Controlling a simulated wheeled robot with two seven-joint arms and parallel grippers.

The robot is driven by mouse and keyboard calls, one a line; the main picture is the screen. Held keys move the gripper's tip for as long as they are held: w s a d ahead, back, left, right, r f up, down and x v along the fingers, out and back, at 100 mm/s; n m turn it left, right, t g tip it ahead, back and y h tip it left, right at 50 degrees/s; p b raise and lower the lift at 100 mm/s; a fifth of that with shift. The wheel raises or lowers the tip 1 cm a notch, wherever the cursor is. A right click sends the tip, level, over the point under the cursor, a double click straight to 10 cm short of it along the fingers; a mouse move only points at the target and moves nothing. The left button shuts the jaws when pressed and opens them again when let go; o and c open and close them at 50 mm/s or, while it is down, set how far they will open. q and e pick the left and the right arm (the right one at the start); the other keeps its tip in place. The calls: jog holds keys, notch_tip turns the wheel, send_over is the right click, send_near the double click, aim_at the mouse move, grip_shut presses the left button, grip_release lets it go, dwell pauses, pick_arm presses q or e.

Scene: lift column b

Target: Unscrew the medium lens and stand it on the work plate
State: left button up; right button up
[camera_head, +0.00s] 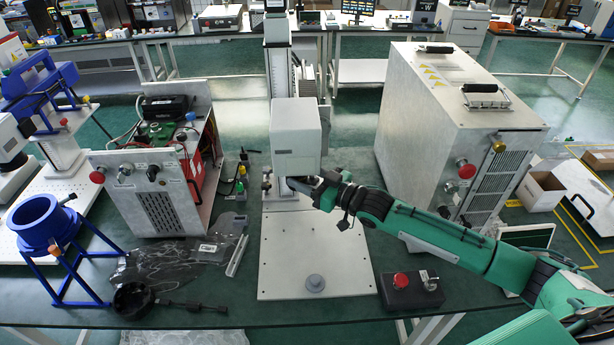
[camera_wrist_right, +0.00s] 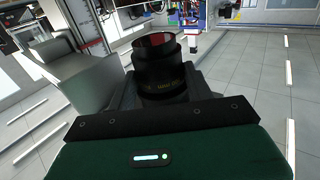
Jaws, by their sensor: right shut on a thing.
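The white box-shaped head (camera_head: 297,135) of the lift column stands above the pale work plate (camera_head: 280,250). My right gripper (camera_head: 297,184) is just below this head, with its arm coming in from the right. In the right wrist view the right gripper (camera_wrist_right: 160,95) is shut on a black lens (camera_wrist_right: 162,70) with yellowish lettering and a reddish inside. In the head view the lens is hidden by the head and gripper. I cannot tell whether the lens still touches the head. My left gripper is not in view.
A small grey round piece (camera_head: 315,283) is on the plate's front part. A black box with a red button (camera_head: 400,281) lies to its right. A large metal cabinet (camera_head: 455,120) stands behind my right arm. An opened device (camera_head: 150,190) and clear bag (camera_head: 170,262) are left.

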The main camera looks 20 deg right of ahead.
jog(key=shift+s+a, duration=0.1)
jog(key=shift+m+t+h, duration=0.3)
jog(key=shift+h, duration=0.1)
jog(key=shift+f+b, duration=0.9)
jog(key=shift+f, duration=0.6)
jog(key=s+a+m+h, duration=0.1)
jog(key=s+a, duration=0.7)
jog(key=s, duration=0.1)
jog(key=s+d+f+m+t+h, duration=0.1)
jog(key=s+d+m+t+h, duration=0.2)
jog(key=s+d+m+h, duration=0.2)
jog(key=shift+s+d+m+h, duration=0.4)
jog(key=shift+s+d+h, duration=1.55)
jog(key=shift+s, duration=0.7)
